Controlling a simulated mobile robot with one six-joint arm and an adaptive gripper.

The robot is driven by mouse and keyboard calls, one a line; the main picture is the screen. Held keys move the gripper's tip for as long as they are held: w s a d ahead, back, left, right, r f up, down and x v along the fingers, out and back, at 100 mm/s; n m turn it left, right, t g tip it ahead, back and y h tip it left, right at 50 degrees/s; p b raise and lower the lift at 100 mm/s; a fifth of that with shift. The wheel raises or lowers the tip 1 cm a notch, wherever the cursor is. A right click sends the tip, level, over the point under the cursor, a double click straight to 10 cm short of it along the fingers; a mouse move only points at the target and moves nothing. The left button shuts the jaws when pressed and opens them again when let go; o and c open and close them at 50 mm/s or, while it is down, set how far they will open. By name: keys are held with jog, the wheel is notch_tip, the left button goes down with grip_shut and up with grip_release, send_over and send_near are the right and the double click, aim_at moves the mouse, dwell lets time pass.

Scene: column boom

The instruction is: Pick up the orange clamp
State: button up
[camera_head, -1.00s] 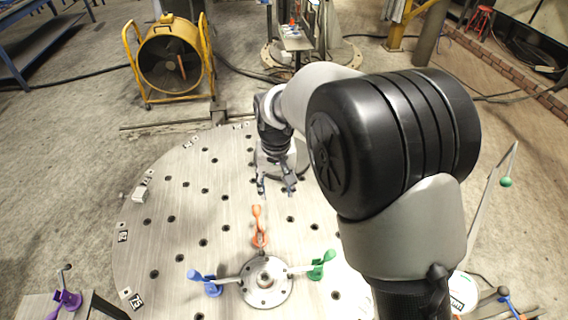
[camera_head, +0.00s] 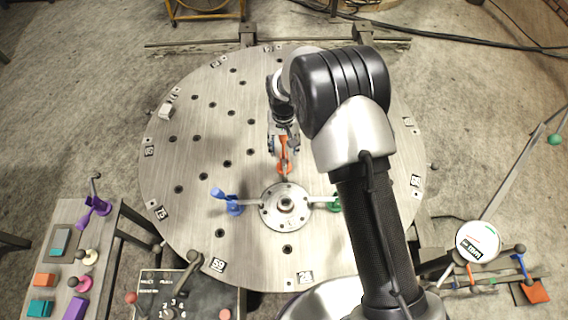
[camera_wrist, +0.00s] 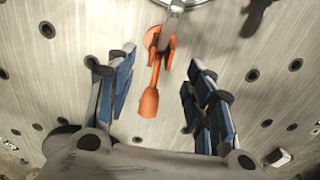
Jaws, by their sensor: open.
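The orange clamp (camera_head: 284,166) is on the round metal table (camera_head: 215,180), at the end of the far spoke of the central hub (camera_head: 270,208). In the wrist view the orange clamp (camera_wrist: 153,88) lies between the spread fingers, its handle pointing toward my palm. My gripper (camera_head: 283,145) is open over the clamp's handle and partly hides it in the head view. In the wrist view my gripper (camera_wrist: 158,82) shows a gap on both sides of the clamp; the fingers do not visibly touch it.
A blue clamp (camera_head: 232,205) and a green clamp (camera_head: 335,203) sit on the hub's other spokes. A side bench (camera_head: 60,225) at left holds a purple clamp (camera_head: 92,213) and coloured blocks. A control box (camera_head: 190,300) stands at the front. The table's left half is mostly bare.

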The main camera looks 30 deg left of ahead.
aim_at(284, 155)
notch_tip(284, 155, down, 6)
jog(key=shift+s+d+r+b, duration=0.1)
jog(key=shift+s+b, duration=0.05)
jog(key=shift+b, duration=0.65)
jog(key=shift+c, duration=0.4)
grip_shut()
